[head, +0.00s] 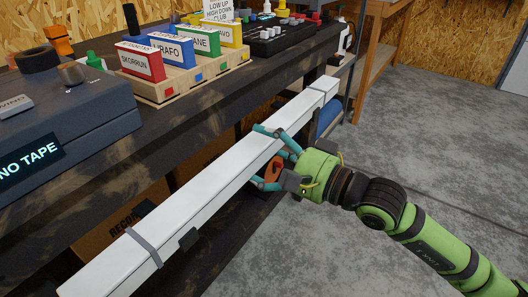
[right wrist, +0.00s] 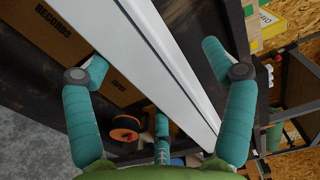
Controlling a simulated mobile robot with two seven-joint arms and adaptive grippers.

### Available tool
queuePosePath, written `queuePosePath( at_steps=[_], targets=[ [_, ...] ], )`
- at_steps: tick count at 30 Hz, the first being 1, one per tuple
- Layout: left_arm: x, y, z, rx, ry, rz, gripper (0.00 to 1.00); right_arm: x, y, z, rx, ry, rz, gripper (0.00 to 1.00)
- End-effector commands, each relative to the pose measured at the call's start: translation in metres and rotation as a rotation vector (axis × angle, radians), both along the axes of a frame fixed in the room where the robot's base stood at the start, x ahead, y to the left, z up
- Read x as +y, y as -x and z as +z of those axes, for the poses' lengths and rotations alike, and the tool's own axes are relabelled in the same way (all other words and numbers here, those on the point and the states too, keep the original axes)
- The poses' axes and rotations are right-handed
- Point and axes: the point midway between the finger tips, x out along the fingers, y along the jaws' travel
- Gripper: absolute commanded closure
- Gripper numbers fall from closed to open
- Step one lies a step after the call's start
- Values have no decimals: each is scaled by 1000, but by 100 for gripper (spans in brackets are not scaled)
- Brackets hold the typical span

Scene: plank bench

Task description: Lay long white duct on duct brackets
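The long white duct (head: 215,182) runs diagonally along the bench's front side in the head view. It also crosses the right wrist view (right wrist: 165,50). A grey band (head: 146,248) crosses it near its near end, and another (head: 322,91) near its far end; these may be the duct brackets. A small dark block (head: 188,239) shows at its lower side. Whether the duct rests on brackets is unclear. My right gripper (head: 263,157) has its teal fingers spread on either side of the duct, with gaps visible in the wrist view (right wrist: 156,64). My left gripper is out of view.
The dark bench (head: 165,140) carries a grey tape device (head: 65,120), coloured labelled cartridges (head: 142,62) in wooden holders and a black mixer (head: 270,38). Cardboard boxes (head: 120,228) and an orange-and-black reel (right wrist: 124,128) are below. Open concrete floor (head: 440,130) lies to the right.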

Motion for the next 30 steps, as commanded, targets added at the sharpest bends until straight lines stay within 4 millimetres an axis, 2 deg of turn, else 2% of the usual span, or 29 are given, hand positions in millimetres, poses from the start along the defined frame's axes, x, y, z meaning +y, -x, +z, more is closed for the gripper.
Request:
queuePosePath(
  at_steps=[8,21,30],
  targets=[
    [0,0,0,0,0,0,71,-6,3,-4,8,7,-3,17],
    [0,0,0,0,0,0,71,-67,47,-4,5,9,-3,17],
    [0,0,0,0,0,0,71,-92,66,-2,2,4,-1,17]
  ],
)
